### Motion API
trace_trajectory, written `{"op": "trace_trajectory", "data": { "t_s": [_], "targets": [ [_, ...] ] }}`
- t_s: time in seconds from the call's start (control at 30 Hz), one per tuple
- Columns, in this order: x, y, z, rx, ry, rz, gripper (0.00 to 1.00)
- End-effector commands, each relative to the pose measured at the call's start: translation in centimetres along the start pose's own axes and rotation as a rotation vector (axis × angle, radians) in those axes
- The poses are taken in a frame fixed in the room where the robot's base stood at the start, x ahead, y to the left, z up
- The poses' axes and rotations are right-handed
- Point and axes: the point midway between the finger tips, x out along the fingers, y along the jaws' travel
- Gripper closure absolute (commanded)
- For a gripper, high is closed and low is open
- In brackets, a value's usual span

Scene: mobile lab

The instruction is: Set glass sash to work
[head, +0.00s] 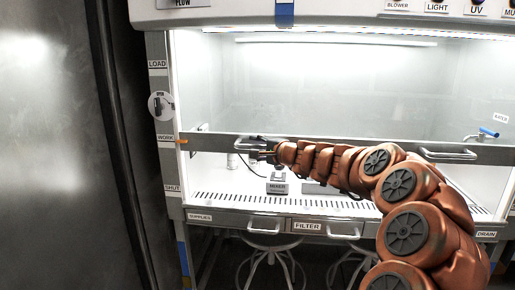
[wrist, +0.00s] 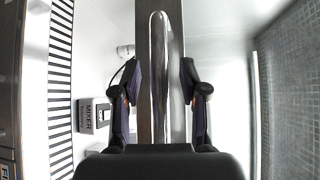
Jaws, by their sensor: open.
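The glass sash (head: 330,95) of the lit cabinet is partly raised. Its grey bottom rail (head: 350,146) crosses the opening, with an orange pointer (head: 183,141) at its left end, roughly level with the WORK label (head: 165,138). LOAD is above and SHUT below. My gripper (head: 262,153) is at the rail's left handle, which the arm partly hides. In the wrist view, my gripper (wrist: 160,85) is open, with one finger on each side of the handle bar (wrist: 159,50). Whether a finger touches it, I cannot tell.
A mixer box (head: 277,188) stands inside the cabinet below the rail. A second rail handle (head: 447,155) is at the right, near a blue-handled tap (head: 488,132). Drawers, including FILTER (head: 307,226), and stools are below. A dark metal door (head: 50,150) stands left.

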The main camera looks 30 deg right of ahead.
Motion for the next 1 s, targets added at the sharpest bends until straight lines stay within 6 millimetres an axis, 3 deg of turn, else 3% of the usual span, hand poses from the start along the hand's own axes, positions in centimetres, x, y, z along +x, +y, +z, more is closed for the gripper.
{"op": "trace_trajectory", "data": {
  "t_s": [0.17,0.37,0.7,1.0],
  "targets": [
    [-0.1,0.0,0.0,0.000,0.000,0.000,0.57],
    [-1.8,-0.1,-0.1,0.000,0.002,-0.002,0.57],
    [-7.5,-0.1,-0.1,-0.001,0.003,-0.002,0.57],
    [-11.2,-0.1,-0.1,0.000,0.002,-0.002,0.57]
  ]
}}
